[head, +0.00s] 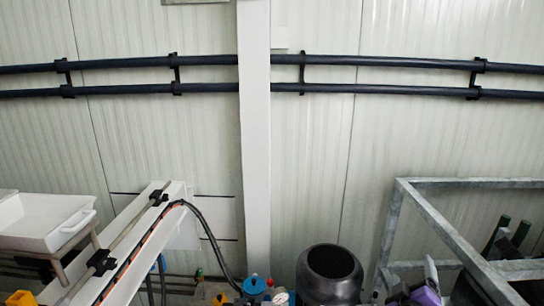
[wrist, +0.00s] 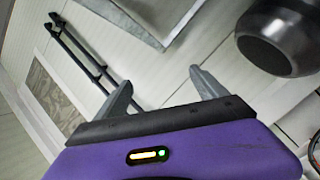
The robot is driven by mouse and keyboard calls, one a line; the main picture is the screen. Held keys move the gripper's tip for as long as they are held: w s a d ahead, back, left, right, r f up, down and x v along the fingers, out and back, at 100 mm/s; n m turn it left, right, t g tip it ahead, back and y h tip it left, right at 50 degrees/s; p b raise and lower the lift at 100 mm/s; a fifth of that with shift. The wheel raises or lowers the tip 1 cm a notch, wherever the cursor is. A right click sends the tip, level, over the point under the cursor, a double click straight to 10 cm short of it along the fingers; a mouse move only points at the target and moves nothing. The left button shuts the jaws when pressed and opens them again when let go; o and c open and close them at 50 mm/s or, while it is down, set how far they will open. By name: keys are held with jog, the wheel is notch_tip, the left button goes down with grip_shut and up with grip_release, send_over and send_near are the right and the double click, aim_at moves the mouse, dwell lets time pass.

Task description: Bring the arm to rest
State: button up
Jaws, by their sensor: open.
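My gripper (wrist: 160,78) shows in the wrist view with its two grey fingers spread wide apart. Nothing is between the fingers. Its purple body with a small lit indicator fills the bottom of that view. The fingers point toward the pale wall and touch nothing that I can see. In the head view I cannot make out my gripper or arm for sure; a small purple shape shows at the bottom right, and I cannot tell what it belongs to.
A black round vessel (head: 330,274) stands at the bottom centre; a dark one (wrist: 278,42) shows in the wrist view. A grey metal frame (head: 440,222) is at right, a white tray (head: 45,222) at left. Dark pipes (head: 380,62) cross the wall, behind a white post (head: 254,150).

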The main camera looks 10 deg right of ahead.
jog(key=s+a+f+t+y, duration=0.2)
jog(key=s+a+y, duration=0.2)
jog(key=s+a, duration=0.45)
jog(key=s+a+f+t+y, duration=0.2)
jog(key=s+a+y, duration=0.1)
jog(key=s+a, duration=0.55)
jog(key=s+a+m+g+y, duration=0.1)
jog(key=s+a, duration=0.3)
jog(key=s, duration=0.8)
jog(key=s+a+r+m+g+y, duration=0.1)
jog(key=s+a+y, duration=0.1)
jog(key=s, duration=1)
jog(key=shift+s+a+m+y+b, duration=0.3)
jog(key=shift+a+m+b, duration=0.1)
jog(key=shift+a, duration=0.45)
jog(key=shift+r, duration=0.1)
jog(key=shift+c, duration=0.4)
